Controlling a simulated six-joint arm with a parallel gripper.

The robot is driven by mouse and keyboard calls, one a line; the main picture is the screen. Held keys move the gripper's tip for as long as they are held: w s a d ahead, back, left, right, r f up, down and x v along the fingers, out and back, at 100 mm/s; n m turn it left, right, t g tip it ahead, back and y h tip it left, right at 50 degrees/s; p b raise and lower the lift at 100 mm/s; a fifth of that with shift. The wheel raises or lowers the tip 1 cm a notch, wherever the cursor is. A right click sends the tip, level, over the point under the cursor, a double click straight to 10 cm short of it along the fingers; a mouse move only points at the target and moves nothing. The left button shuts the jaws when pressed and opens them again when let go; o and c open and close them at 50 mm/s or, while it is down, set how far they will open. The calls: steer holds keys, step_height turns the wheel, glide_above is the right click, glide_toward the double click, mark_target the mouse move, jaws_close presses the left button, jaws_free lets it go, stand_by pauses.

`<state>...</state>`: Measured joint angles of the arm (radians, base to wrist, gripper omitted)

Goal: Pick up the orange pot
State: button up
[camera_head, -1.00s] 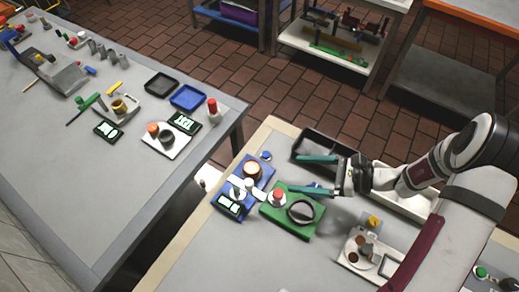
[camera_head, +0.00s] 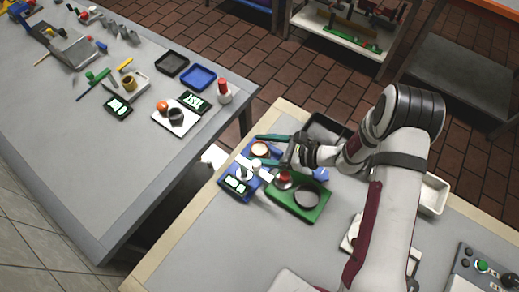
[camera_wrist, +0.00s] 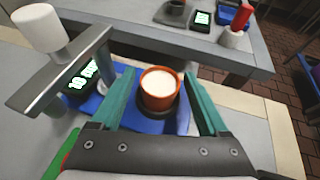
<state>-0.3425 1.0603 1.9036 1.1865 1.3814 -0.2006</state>
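The orange pot (camera_wrist: 160,90), with pale contents, stands upright on a dark round base on a blue board (camera_wrist: 150,125). It also shows in the head view (camera_head: 261,150) at the far left end of the near table. My gripper (camera_wrist: 159,82) is open, with one teal finger on each side of the pot in the wrist view. Visible gaps separate both fingers from the pot there. In the head view my gripper (camera_head: 258,150) reaches over the blue board from the right. Its exact height relative to the pot is hard to tell.
A metal stand with a white cylinder (camera_wrist: 38,28) rises left of my gripper, close to the left finger. A scale display (camera_head: 236,185) sits beside it. A green board with a dark ring (camera_head: 306,195) lies to the right. A dark tray (camera_head: 326,128) lies behind.

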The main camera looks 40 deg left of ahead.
jaws_close()
steer(key=shift+r, duration=0.1)
